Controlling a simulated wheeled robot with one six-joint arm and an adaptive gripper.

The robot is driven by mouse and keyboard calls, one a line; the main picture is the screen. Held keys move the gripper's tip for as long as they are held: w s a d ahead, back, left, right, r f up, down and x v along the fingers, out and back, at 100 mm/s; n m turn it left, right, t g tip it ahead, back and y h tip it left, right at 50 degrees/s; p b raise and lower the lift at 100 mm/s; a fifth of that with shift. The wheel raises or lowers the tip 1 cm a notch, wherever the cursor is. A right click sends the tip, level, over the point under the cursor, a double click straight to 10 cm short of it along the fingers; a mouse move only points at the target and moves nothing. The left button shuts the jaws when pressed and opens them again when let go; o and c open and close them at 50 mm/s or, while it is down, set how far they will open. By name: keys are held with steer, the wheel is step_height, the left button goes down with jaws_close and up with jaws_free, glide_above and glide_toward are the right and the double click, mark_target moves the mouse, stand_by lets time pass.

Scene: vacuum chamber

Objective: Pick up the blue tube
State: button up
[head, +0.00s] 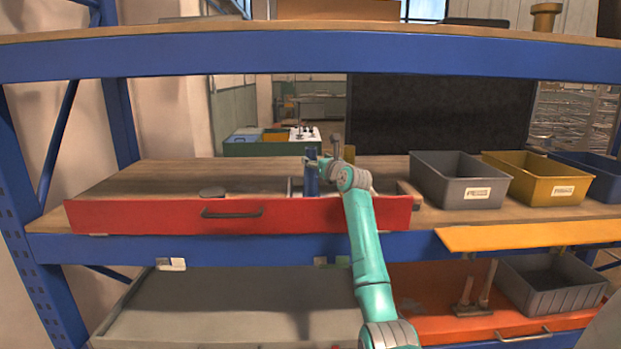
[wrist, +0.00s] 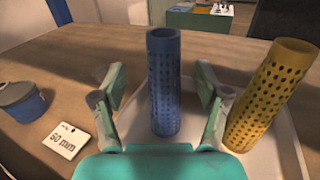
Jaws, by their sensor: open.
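The blue tube (wrist: 164,85) is a perforated cylinder standing upright in a pale tray (wrist: 287,150) in the wrist view. My gripper (wrist: 162,88) is open, with one finger on each side of the tube and gaps visible on both sides.
A yellow perforated tube (wrist: 268,95) leans close to the right finger. A blue-grey lidded pot (wrist: 22,101) and a "50 mm" card (wrist: 66,139) lie to the left. Grey (head: 459,180) and yellow bins (head: 538,178) stand right on the shelf. An upper shelf beam (head: 310,55) runs above.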

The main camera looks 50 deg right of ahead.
mark_target(314, 155)
steer(key=shift+r+x, duration=0.2)
steer(key=shift+x, duration=2.75)
steer(key=shift+s+d, duration=0.15)
steer(key=shift+c, duration=0.2)
steer(key=c, duration=1.2)
